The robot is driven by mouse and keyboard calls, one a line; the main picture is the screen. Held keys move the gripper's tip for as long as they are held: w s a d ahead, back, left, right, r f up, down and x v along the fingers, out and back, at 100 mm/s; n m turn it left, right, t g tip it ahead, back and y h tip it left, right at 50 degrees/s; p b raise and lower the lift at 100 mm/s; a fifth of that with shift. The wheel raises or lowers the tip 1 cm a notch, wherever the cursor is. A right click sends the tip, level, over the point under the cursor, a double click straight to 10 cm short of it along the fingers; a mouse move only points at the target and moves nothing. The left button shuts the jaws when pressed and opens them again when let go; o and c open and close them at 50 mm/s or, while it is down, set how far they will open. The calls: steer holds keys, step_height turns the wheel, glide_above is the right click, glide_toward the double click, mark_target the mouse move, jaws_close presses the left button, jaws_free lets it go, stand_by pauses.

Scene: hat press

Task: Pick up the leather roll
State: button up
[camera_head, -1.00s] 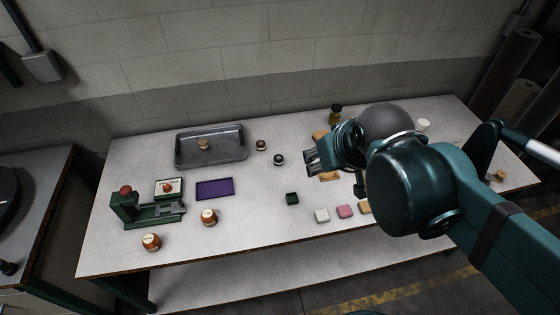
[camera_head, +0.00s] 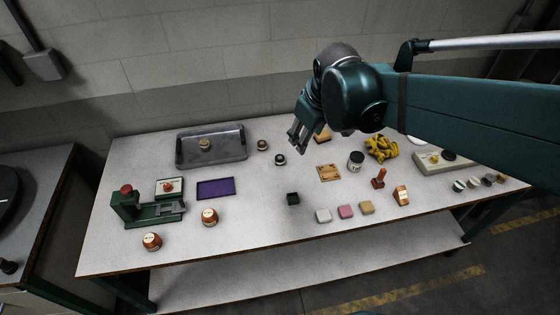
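My gripper (camera_head: 298,146) hangs above the middle of the table, pointing down and to the left. Its two fingers show a gap and nothing is seen between them. A brown, leather-coloured piece (camera_head: 322,137) lies just right of the fingers, partly hidden behind my gripper. It may be the leather roll, but its shape is not clear. A small tan round piece (camera_head: 204,144) sits in the grey metal tray (camera_head: 232,157) at the back left; I cannot tell if it is a roll.
A wooden plate (camera_head: 328,173), a dark jar (camera_head: 356,161) and yellow cloth (camera_head: 381,148) lie to the right. A green press (camera_head: 150,212) and a purple tray (camera_head: 215,188) are at left.

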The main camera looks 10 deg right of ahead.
steer(key=w+a+f+n+g, duration=0.2)
steer(key=w+f+n, duration=0.3)
steer(key=w+f, duration=0.55)
steer(key=n+g, duration=0.2)
steer(key=n, duration=0.2)
glide_toward(280, 158)
steer(key=shift+s+d+b, duration=0.15)
steer(key=shift+d+b, duration=0.1)
steer(key=shift+b, duration=0.05)
steer(key=shift+w+a+f, duration=0.1)
steer(key=shift+w+f, duration=0.15)
steer(key=shift+f, duration=0.45)
steer(key=shift+f, duration=0.1)
steer(key=shift+f, duration=1.2)
steer(key=shift+w+a+f+b, duration=0.15)
steer(key=shift+f+b, duration=0.15)
steer(key=shift+f, duration=2.3)
